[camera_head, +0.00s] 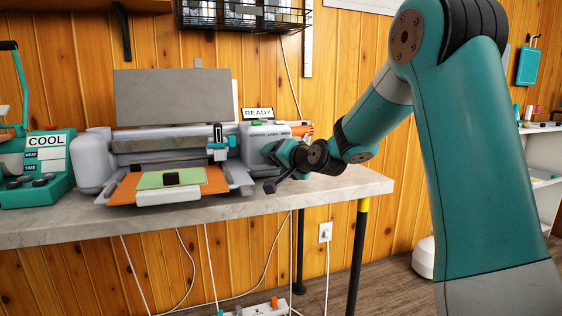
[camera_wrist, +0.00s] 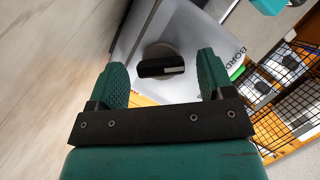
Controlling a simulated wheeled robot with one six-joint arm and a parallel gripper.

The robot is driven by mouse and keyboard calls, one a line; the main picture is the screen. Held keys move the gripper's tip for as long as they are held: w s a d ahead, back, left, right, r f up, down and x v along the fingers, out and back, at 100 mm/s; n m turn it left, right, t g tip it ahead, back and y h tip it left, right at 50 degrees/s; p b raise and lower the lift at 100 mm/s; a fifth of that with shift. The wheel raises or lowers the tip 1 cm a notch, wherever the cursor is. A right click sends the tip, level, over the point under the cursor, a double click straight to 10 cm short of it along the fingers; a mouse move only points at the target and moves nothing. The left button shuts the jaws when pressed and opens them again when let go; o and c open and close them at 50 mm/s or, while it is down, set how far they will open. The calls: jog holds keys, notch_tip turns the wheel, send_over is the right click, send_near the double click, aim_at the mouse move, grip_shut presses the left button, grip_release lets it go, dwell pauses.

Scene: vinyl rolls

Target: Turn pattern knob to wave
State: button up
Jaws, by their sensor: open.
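The knob (camera_wrist: 161,67) shows in the wrist view as a black bar-shaped grip with a light mark at its right end, on a round grey base. It sits on the pale panel of the cutting machine (camera_head: 133,141). My gripper (camera_wrist: 163,76) is open, with one teal finger to each side of the knob and no visible contact. Part of the word "BORD" is printed to the right of the knob; other labels, including any for wave, are not readable. In the head view my gripper (camera_head: 272,167) is at the machine's right end, and the knob cannot be made out there.
A small sign (camera_head: 258,114) reading "READY" stands on top of the machine. An orange mat with a green sheet (camera_head: 150,180) lies at its front. A teal press (camera_head: 40,170) reading "COOL" stands at left. A wire basket (camera_head: 245,17) hangs above. The worktop's right end (camera_head: 350,184) is clear.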

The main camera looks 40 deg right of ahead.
jog(key=v, duration=1.7)
jog(key=shift+s+p, duration=0.2)
jog(key=shift+p, duration=0.2)
jog(key=shift+d, duration=0.1)
jog(key=s+a+f+n+g+y, duration=0.2)
jog(key=a+f+n+g+y, duration=0.15)
jog(key=a, duration=0.55)
jog(key=s+a+f+n+g+y, duration=0.1)
jog(key=a+f+n+g+y, duration=0.15)
jog(key=a+n, duration=0.45)
jog(key=s+a+f+n+g+h, duration=0.1)
jog(key=s+a+f+n+g, duration=0.15)
jog(key=s+a+g, duration=0.45)
jog(key=s+a+f+n+g+h, duration=0.15)
jog(key=s+a+n, duration=0.25)
jog(key=s, duration=0.5)
notch_tip(320, 180, up, 26)
jog(key=p, duration=2.6)
jog(key=shift+r+p, duration=0.15)
jog(key=shift+p, duration=0.25)
